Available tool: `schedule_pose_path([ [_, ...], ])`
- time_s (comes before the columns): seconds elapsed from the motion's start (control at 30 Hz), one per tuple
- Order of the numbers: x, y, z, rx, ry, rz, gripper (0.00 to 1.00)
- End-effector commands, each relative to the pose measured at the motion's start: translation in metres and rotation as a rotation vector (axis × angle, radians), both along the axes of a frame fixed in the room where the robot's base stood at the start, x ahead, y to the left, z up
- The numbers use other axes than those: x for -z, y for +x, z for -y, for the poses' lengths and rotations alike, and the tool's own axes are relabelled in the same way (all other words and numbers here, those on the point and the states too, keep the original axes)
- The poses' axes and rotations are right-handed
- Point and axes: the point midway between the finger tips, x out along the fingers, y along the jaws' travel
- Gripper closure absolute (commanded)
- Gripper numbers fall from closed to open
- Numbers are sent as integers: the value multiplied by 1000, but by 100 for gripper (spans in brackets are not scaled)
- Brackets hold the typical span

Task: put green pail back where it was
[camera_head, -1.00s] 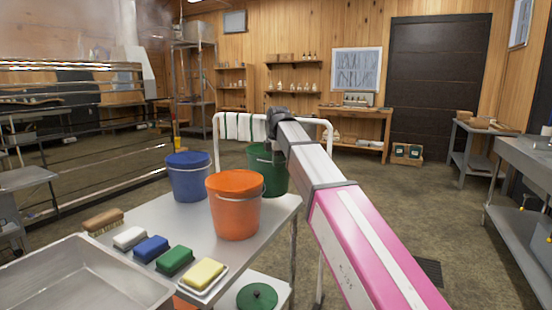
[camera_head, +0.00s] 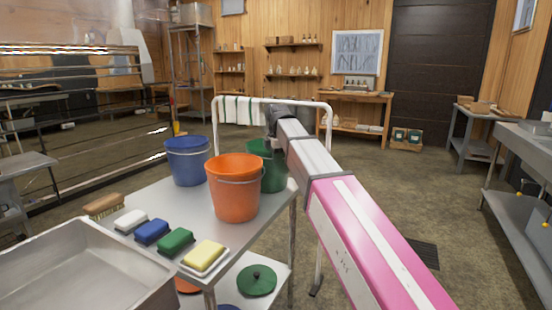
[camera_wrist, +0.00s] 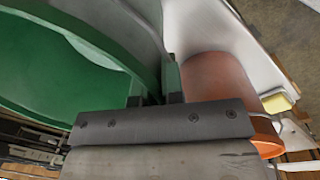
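The green pail (camera_head: 271,172) is at the table's back right corner, just behind the orange pail (camera_head: 236,190), which hides part of it. It looks upright; I cannot tell whether its base touches the tabletop. My gripper (camera_wrist: 155,98) has its fingers on either side of the green pail's wall at the rim, shut on it. In the wrist view the green pail (camera_wrist: 50,75) fills the left side. The blue pail (camera_head: 187,162) stands to the left on the steel table (camera_head: 150,195).
A steel basin (camera_head: 85,270) is at front left. A green lid (camera_head: 257,280) lies on the lower shelf. A white towel rail (camera_head: 325,125) stands behind.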

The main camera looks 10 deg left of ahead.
Motion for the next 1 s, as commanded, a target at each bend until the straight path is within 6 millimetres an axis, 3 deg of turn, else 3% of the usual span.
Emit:
schedule_pose_path([
  [0.47, -8, 0, 0, 0, 1, 2, 71],
  [1.0, -98, -8, 4, 0, 1, 3, 71],
])
